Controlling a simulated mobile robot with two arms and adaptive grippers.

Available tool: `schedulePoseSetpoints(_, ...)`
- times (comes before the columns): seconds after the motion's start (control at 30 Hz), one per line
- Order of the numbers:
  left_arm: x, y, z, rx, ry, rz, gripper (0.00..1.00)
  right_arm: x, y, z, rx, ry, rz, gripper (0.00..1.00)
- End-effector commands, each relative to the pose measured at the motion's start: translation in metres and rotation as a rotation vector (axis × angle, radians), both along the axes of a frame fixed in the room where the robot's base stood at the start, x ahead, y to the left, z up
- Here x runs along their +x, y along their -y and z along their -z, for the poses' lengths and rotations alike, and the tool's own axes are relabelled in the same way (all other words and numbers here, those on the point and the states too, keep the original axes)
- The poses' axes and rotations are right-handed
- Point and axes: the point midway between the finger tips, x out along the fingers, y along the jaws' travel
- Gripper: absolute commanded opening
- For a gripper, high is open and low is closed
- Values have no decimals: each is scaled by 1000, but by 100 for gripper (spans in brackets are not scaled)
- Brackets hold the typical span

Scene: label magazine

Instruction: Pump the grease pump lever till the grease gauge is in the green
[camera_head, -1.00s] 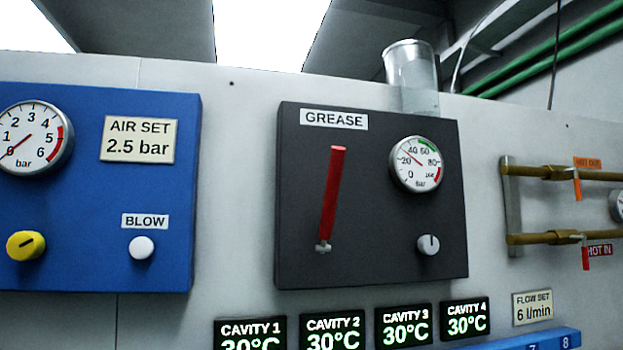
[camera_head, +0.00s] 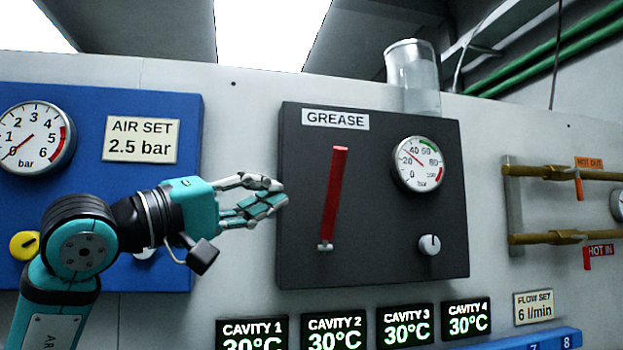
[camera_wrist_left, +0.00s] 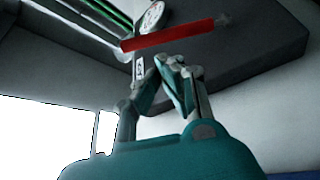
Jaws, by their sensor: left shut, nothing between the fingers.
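The grease pump lever (camera_head: 334,195) is a red bar on the dark grease panel (camera_head: 385,255). It stands nearly upright, leaning slightly right at the top, with its pivot low. The grease gauge (camera_head: 418,164) has its needle between 20 and 40, to the left of the green band. My left gripper (camera_head: 281,192) is shut and empty at the panel's left edge, left of the lever and apart from it in the picture. In the left wrist view the lever (camera_wrist_left: 175,35) crosses just beyond the fingertips (camera_wrist_left: 170,62), and the gauge (camera_wrist_left: 152,17) shows behind it. My right gripper is not in view.
A white-grey knob (camera_head: 429,245) sits below the gauge. A clear reservoir (camera_head: 412,75) stands above the panel. The blue air panel (camera_head: 60,105) is behind my left arm. Cavity displays (camera_head: 404,325) line the bottom. Brass pipes (camera_head: 590,175) are at the right.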

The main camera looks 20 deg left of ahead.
Motion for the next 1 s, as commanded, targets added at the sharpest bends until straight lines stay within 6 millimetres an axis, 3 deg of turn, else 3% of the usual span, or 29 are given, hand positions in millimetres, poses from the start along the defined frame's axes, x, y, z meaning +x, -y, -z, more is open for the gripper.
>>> schedulePoseSetpoints(0.17, -2, -12, -6, 29, 13, -58, 0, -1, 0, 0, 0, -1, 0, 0)
schedulePoseSetpoints(0.53, 4, -7, -9, 27, 9, -51, 0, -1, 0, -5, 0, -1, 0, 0)
schedulePoseSetpoints(1.0, 69, 29, -31, 26, 9, -50, 0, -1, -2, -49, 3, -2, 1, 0)
